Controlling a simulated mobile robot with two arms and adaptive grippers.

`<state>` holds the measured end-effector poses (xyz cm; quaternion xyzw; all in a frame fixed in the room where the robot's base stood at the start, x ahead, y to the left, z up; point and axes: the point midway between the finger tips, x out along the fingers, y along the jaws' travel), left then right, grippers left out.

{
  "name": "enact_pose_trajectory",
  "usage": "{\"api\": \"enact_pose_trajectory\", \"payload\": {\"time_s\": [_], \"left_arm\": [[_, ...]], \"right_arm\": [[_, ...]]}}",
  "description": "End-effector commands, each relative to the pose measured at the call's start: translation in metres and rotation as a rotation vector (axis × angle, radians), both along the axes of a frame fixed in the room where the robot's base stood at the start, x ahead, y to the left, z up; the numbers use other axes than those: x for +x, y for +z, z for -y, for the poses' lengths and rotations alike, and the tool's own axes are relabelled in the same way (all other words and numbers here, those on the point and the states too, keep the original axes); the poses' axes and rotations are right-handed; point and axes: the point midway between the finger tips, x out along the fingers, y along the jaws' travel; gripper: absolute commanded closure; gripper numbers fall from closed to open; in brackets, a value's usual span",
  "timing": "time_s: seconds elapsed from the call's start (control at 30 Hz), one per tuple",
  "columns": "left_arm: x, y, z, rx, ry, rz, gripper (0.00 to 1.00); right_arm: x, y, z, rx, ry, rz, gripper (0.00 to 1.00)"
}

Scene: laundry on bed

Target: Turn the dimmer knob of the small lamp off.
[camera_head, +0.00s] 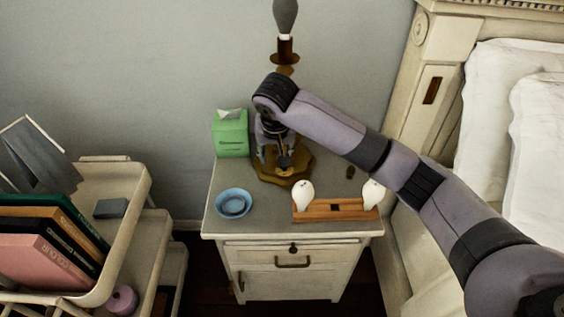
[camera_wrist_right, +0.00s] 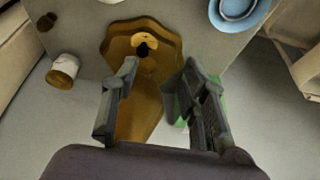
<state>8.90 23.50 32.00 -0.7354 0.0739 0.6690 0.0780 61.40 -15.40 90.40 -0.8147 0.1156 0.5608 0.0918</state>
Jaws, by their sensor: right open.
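The small lamp has a brass base (camera_head: 290,172) on the nightstand and a grey bulb (camera_head: 285,18) above my arm. My right arm hides much of its stem. In the right wrist view, the brass base (camera_wrist_right: 172,38) lies beyond the fingers, with a small dark knob (camera_wrist_right: 143,49) on it. My right gripper (camera_head: 273,145) points down over the base beside the stem. In the wrist view its two fingers (camera_wrist_right: 160,68) are apart with nothing between the tips. The left fingertip is close to the knob; I cannot tell whether it touches. My left gripper is not in view.
The nightstand (camera_head: 222,215) also holds a green tissue box (camera_head: 230,136), a blue bowl (camera_head: 233,204) and a wooden holder (camera_head: 335,210) with two white bulbs. A cart with books (camera_head: 60,240) stands left, the bed (camera_head: 520,120) right.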

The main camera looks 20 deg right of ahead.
Motion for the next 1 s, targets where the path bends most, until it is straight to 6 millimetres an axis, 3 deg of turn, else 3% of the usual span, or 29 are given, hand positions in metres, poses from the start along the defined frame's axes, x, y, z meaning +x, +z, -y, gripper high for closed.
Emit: {"api": "enact_pose_trajectory", "payload": {"time_s": [0.03,0.17,0.33,0.47,1.0], "left_arm": [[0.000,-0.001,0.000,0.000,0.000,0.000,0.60],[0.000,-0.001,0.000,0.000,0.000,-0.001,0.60],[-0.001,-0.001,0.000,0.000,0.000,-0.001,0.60],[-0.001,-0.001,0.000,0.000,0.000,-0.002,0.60],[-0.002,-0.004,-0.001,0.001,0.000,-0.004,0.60]], "right_arm": [[0.007,0.014,0.008,-0.013,-0.036,0.010,0.60],[0.013,0.035,0.020,-0.027,-0.099,0.019,0.60],[0.017,0.033,0.024,-0.031,-0.120,0.019,0.60],[0.023,0.015,0.027,-0.032,-0.119,0.016,0.60],[0.064,-0.091,0.044,-0.031,-0.118,0.018,0.60]]}}
